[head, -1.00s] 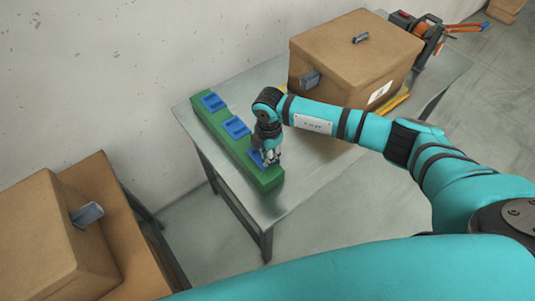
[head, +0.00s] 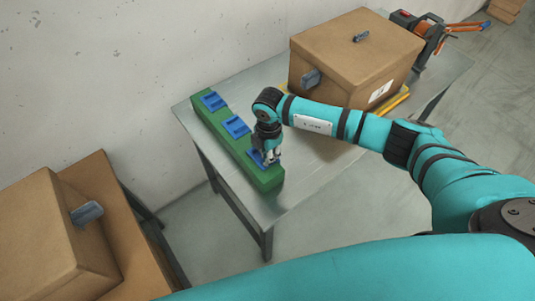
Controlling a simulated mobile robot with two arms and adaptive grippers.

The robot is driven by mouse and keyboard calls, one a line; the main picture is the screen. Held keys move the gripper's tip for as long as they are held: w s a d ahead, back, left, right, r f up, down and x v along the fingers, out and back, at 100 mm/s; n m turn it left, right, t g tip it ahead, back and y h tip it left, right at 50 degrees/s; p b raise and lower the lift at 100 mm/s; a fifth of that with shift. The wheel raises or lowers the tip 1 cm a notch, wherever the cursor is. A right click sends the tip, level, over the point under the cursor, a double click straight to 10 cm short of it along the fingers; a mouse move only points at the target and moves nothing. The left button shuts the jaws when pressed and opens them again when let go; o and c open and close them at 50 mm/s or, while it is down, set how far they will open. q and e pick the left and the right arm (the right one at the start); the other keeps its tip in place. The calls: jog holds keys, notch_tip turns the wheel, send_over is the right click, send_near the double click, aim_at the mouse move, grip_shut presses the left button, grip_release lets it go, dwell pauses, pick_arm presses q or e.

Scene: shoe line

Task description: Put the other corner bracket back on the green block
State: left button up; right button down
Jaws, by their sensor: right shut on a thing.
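The green block (head: 237,150) lies along the left edge of the grey table. Blue pieces sit in a row on its top, one at the far end (head: 213,101), one in the middle (head: 236,126) and one at the near end (head: 257,158). My right gripper (head: 270,159) points down over the near end of the block, at the near blue piece. It is shut on the corner bracket, which is mostly hidden by the fingers. I cannot tell whether the bracket touches the block. My left gripper is not in view.
A cardboard box (head: 345,65) stands at the back of the table (head: 305,170), with yellow strips (head: 397,101) beside its base. An orange-handled tool (head: 440,30) is behind it. Another box (head: 50,240) stands at lower left. The front of the table is clear.

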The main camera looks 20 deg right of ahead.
jog(key=shift+f, duration=0.15)
dwell(0.5)
jog(key=c, duration=1)
grip_release()
jog(key=shift+o, duration=0.2)
jog(key=shift+r+p, duration=2.85)
jog(key=shift+r, duration=0.7)
